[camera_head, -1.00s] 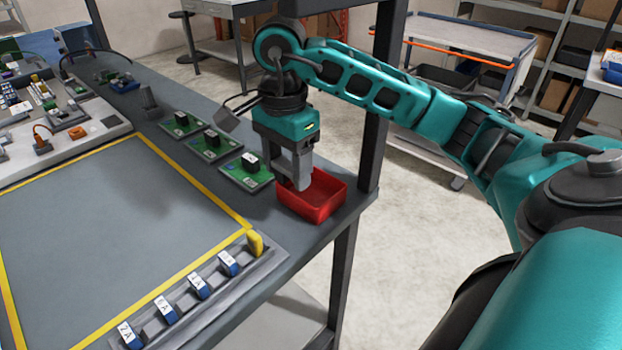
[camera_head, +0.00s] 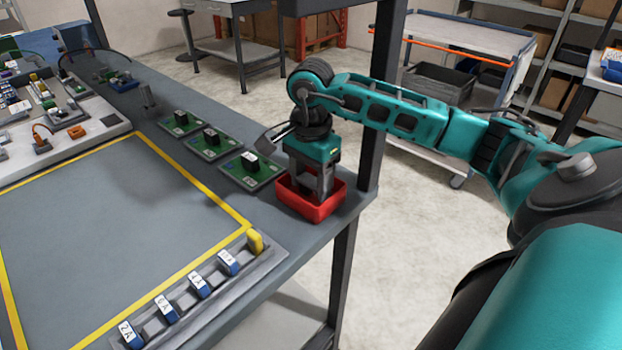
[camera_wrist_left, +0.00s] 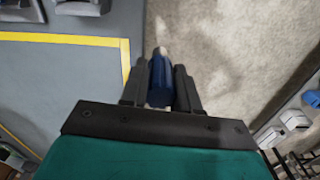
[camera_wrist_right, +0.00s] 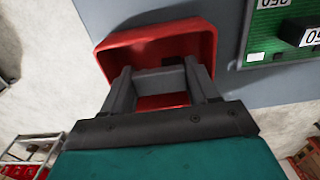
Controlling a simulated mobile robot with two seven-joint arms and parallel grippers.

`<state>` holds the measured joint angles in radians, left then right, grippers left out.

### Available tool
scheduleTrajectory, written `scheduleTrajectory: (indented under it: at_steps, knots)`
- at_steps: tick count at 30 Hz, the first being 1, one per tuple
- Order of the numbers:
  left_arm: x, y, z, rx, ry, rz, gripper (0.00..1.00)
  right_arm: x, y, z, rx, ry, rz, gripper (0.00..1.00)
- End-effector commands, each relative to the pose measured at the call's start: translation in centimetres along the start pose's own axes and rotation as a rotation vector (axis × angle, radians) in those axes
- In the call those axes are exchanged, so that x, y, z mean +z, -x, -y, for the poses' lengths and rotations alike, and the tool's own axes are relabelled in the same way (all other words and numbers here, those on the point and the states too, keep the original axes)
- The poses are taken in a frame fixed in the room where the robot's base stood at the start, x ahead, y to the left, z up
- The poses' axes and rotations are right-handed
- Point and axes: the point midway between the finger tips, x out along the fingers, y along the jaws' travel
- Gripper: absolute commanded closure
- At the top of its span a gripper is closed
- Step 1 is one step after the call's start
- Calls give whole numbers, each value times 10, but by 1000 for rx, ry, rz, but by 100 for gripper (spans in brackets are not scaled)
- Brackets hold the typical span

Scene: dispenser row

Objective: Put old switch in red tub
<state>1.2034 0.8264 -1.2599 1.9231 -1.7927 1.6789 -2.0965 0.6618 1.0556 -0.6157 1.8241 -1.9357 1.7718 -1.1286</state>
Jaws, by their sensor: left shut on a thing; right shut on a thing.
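The red tub (camera_head: 337,204) stands at the table's right edge; the right wrist view shows it from above (camera_wrist_right: 205,40). My right gripper (camera_head: 318,192) points down with its fingertips inside the tub. In the right wrist view its fingers (camera_wrist_right: 160,76) are spread around a grey and dark piece (camera_wrist_right: 172,66), apparently the old switch, largely hidden by the fingers and tub. My left gripper (camera_wrist_left: 160,65) is out of the head view. In the left wrist view it is shut on a blue piece (camera_wrist_left: 159,82) with a pale tip, beside the table edge.
Several green boards with black blocks (camera_head: 252,168) lie left of the tub. A grey rail (camera_head: 187,300) holds blue labelled pieces and a yellow one (camera_head: 255,242). A dark post (camera_head: 380,110) rises behind the tub. The yellow-framed mat area (camera_head: 100,225) is clear.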

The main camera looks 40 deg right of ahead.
Motion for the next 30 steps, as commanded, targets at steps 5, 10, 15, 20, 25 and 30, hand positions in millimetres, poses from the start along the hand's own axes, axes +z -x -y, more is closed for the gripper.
scheduleTrajectory:
  at_steps: [5, 10, 15, 20, 25, 30]
  knots:
    - [0, -1, 0, 0, 0, 0, 100, 0, -1, 0, -1, 0, 0, 75]
    - [0, -2, 0, 0, 0, -1, 100, 0, -2, 0, -1, 0, 0, 32]
    - [0, -2, 0, 0, 0, -1, 100, 0, -2, 0, -1, 0, 0, 30]
    - [0, 2, 0, 0, 0, -1, 100, 0, 3, 0, -1, 0, 0, 30]
    - [0, 1, 0, 0, 0, 0, 100, 0, 26, 1, -6, 0, -1, 30]
    - [0, 2, 0, 0, 0, 0, 100, 0, 56, 1, -6, 0, -1, 30]
